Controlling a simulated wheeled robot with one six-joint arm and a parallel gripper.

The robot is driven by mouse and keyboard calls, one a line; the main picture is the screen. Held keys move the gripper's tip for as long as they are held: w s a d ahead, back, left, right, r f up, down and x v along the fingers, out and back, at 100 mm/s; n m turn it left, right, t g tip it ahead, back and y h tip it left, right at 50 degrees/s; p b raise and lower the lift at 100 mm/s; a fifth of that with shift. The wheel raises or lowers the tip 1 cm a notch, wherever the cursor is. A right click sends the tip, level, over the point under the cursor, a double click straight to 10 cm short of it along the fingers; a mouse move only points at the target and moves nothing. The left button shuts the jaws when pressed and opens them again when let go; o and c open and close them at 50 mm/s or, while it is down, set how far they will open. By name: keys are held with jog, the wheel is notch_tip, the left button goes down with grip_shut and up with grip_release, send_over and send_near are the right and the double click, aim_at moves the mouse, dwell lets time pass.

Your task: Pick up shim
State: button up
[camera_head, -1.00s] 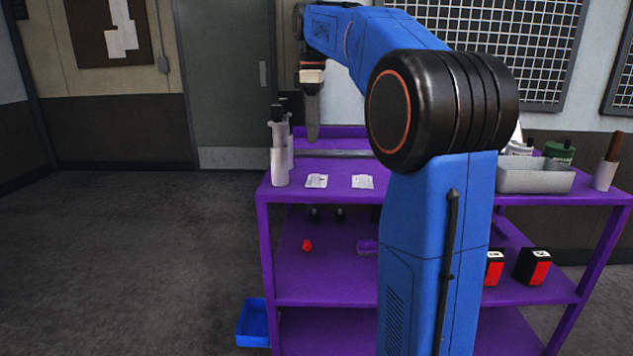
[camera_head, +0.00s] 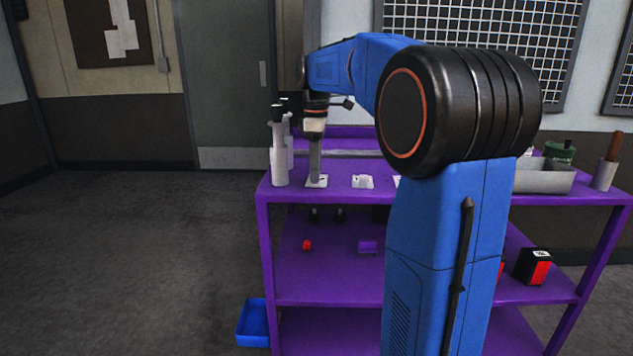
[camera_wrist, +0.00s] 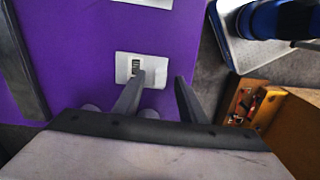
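Several flat white pieces lie in a row on the purple cart top (camera_head: 440,199); I cannot tell for certain which is the shim. The leftmost white piece (camera_head: 308,184) is under my gripper (camera_head: 315,179). In the wrist view, a white piece (camera_wrist: 158,72) with a small dark striped mark lies by the fingertips. Contact cannot be told. A second white piece (camera_head: 362,182) lies to the right.
White bottles (camera_head: 279,160) stand just left of my gripper. A grey bin (camera_head: 545,180) and a cup (camera_head: 605,176) stand at the right. A red item (camera_head: 307,245) sits on the lower shelf. A blue bin (camera_head: 252,325) is at lower left.

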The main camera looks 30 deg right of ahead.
jog(key=shift+f, duration=0.1)
grip_shut()
